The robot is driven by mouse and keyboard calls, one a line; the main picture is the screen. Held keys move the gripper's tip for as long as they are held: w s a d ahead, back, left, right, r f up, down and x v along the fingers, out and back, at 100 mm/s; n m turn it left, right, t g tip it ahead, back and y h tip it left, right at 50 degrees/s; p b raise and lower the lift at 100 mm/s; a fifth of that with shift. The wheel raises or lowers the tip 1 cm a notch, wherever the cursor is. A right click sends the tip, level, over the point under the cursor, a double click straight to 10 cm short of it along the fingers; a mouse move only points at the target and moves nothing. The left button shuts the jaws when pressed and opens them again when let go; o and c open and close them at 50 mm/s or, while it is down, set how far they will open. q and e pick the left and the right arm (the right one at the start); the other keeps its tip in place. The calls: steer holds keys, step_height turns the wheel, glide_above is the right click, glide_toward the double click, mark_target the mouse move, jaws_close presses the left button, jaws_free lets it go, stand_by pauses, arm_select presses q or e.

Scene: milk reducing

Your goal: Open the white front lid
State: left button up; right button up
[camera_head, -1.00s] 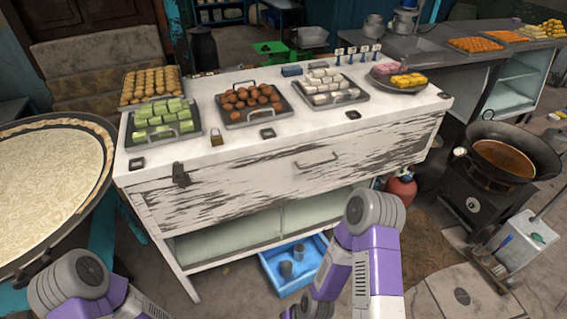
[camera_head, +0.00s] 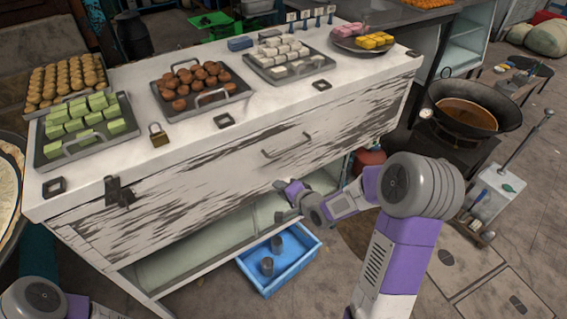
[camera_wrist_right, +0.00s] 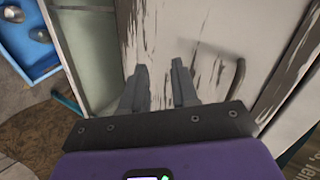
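The white front lid (camera_head: 200,178) is a worn, paint-chipped panel on the front of the white counter. It looks closed. A thin metal handle (camera_head: 287,147) is on it, and a dark latch (camera_head: 118,191) is near its left end. My right gripper (camera_head: 279,185) is just in front of the lid's lower edge, below the handle. In the right wrist view its two fingers (camera_wrist_right: 160,68) are apart with nothing between them, pointing at the lid (camera_wrist_right: 205,45). The handle (camera_wrist_right: 238,75) is to their right there. My left gripper is out of view.
Trays of sweets and a padlock (camera_head: 158,134) sit on the counter top (camera_head: 275,117). A blue bin (camera_head: 275,288) with metal cups is on the floor below. A pan of brown liquid (camera_head: 465,114) stands at the right.

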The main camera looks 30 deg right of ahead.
mark_target(284, 150)
steer(key=d+r+m+t+h+b, duration=0.1)
steer(key=d+r+m+t+b, duration=0.3)
steer(key=r, duration=0.5)
steer(key=shift+n+g, duration=0.3)
steer(key=shift+n, duration=0.3)
steer(key=x, duration=0.2)
steer(key=d+x, duration=0.1)
steer(key=x, duration=0.5)
steer(key=shift+d, duration=0.15)
steer(key=shift+r, duration=0.1)
steer(key=shift+c, duration=0.3)
jaws_close()
